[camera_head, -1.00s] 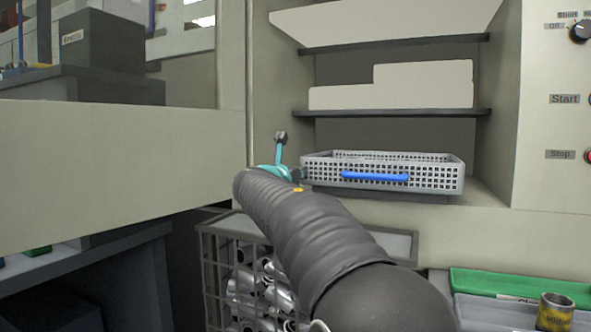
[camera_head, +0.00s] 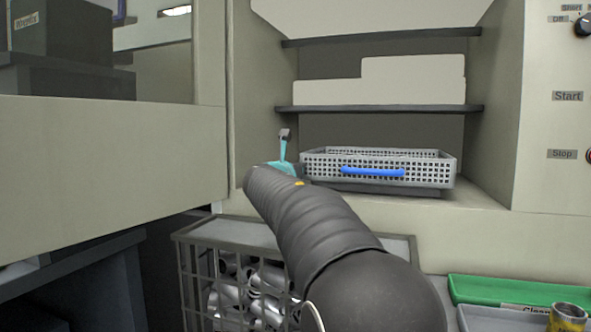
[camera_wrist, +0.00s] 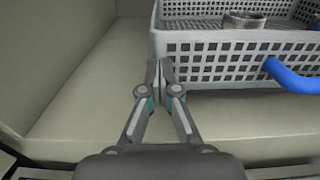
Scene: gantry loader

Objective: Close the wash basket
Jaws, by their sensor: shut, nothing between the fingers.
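The wash basket (camera_head: 430,174) is a grey perforated tray with a blue handle (camera_head: 373,172) on its front. It sits in the lower opening of the machine, on a dark support at the opening's floor. In the wrist view the basket (camera_wrist: 215,66) is at the upper right, with a metal ring part (camera_wrist: 244,19) inside and the blue handle (camera_wrist: 291,77) at the right edge. My gripper (camera_wrist: 159,66) is shut and empty, its tips in front of the basket's front left corner, left of the handle. I cannot tell if they touch. In the head view my arm hides most of the gripper.
Dark shelves (camera_head: 380,109) with pale boxes are above the basket. Below stands a wire crate (camera_head: 184,262) of metal parts. A green tray (camera_head: 505,289) and a can (camera_head: 567,318) are at lower right. The machine's side wall (camera_wrist: 60,65) is left of the gripper.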

